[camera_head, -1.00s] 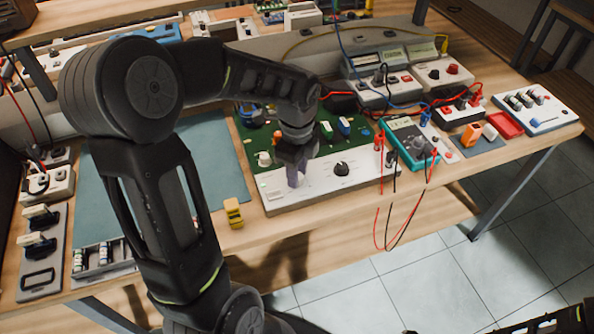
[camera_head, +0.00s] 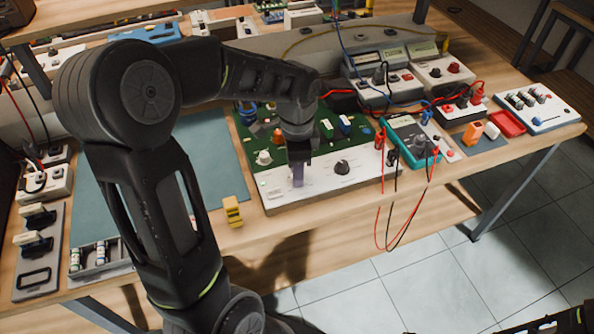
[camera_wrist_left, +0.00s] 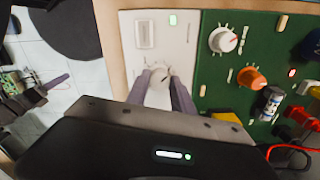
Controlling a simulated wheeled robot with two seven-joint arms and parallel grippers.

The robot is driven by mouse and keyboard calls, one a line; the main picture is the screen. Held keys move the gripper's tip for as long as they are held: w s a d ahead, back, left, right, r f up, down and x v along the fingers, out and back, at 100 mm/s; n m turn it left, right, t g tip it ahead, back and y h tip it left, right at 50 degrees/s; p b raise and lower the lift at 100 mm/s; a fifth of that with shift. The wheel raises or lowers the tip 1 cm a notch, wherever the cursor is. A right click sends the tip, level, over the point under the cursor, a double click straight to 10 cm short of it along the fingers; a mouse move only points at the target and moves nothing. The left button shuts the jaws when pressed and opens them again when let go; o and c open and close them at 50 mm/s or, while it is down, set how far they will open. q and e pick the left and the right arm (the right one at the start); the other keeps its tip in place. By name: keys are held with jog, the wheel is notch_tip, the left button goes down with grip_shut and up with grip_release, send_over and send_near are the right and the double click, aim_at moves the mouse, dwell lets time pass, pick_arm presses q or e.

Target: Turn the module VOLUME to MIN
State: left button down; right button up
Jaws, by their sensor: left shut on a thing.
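The module is a green board (camera_head: 318,150) with a white front panel (camera_head: 375,172) at the table's front edge. A black knob (camera_head: 342,168) stands on the panel, right of my left gripper (camera_head: 298,176). This gripper points down at the panel's left half. In the left wrist view, its fingers (camera_wrist_left: 162,90) close around a small pale control on the white panel (camera_wrist_left: 190,60). Fingers and glare mostly hide that control, so its setting and label cannot be read. A pale switch (camera_wrist_left: 145,35) and a lit green lamp (camera_wrist_left: 173,20) are beyond the fingertips.
A white knob (camera_wrist_left: 222,40) and an orange knob (camera_wrist_left: 250,78) stand on the board close by. A teal multimeter (camera_head: 412,142) with red and black leads is to the right. A yellow block (camera_head: 233,212) lies left of the module.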

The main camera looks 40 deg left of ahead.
pick_arm(q)
jog(key=n, duration=0.4)
jog(key=shift+n+b, duration=0.3)
jog(key=shift+b, duration=0.05)
jog(key=n, duration=0.4)
jog(key=shift+b, duration=0.35)
jog(key=n, duration=0.5)
jog(key=shift+b, duration=0.3)
jog(key=n, duration=0.4)
jog(key=shift+n, duration=0.4)
jog(key=c, duration=1.1)
grip_release()
